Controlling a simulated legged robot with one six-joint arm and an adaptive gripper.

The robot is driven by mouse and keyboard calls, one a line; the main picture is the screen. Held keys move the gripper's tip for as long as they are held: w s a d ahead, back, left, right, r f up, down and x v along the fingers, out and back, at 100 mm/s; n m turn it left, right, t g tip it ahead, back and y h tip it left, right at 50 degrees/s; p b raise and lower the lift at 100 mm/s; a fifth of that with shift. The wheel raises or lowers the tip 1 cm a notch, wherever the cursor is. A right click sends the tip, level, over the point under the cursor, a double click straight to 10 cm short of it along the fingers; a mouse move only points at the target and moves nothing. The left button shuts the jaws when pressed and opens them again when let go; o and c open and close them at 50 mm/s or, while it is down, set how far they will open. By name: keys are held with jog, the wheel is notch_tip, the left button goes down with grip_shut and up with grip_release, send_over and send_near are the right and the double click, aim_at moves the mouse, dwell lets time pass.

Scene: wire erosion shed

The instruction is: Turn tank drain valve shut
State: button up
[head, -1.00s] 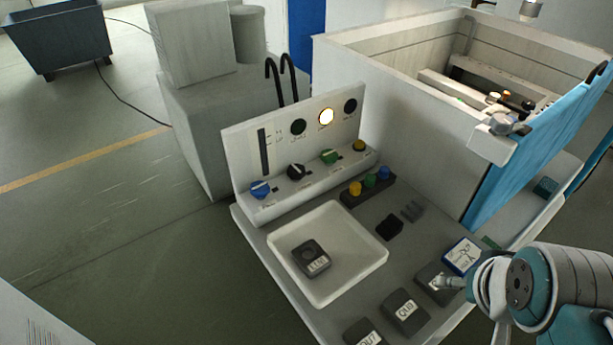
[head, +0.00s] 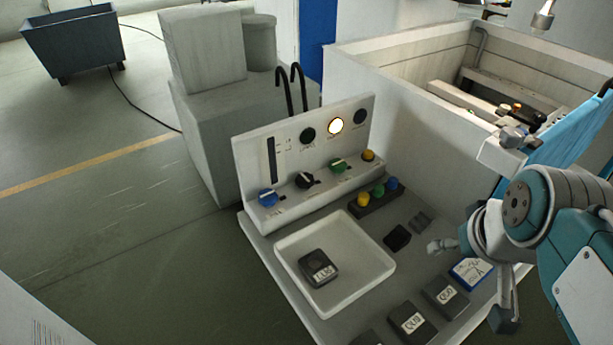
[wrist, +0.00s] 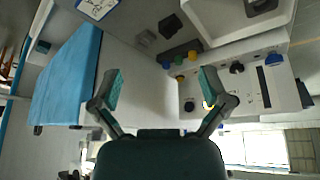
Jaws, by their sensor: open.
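The control panel (head: 300,165) has a blue knob (head: 268,198), a black knob (head: 304,180) and a green knob (head: 338,165) in a row, with a yellow button (head: 368,155) at the right end. Their labels are too small to read, so I cannot tell which is the drain valve. The blue knob (wrist: 273,59) and black knob (wrist: 236,68) also show in the wrist view. My gripper (head: 470,282) is open and empty, right of the panel and above the bench. In the wrist view its fingers (wrist: 163,78) are spread, and one overlaps the panel.
A button block (head: 377,198) and several dark blocks sit on the bench. The open tank (head: 400,115) stands behind, with two black hooks (head: 290,90) left of it.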

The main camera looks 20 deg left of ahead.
jog(key=w+a+r+n+g+y, duration=0.2)
jog(key=w+a+n, duration=0.4)
jog(key=w+a, duration=0.6)
jog(key=n+g+y, duration=0.1)
jog(key=n+g, duration=0.1)
jog(key=n, duration=0.5)
send_near(306, 178)
jog(key=shift+m, duration=0.3)
jog(key=x, duration=0.9)
jog(key=shift+w+f, duration=0.1)
jog(key=shift+f, duration=0.1)
jog(key=shift+c, duration=0.3)
jog(key=c, duration=1.1)
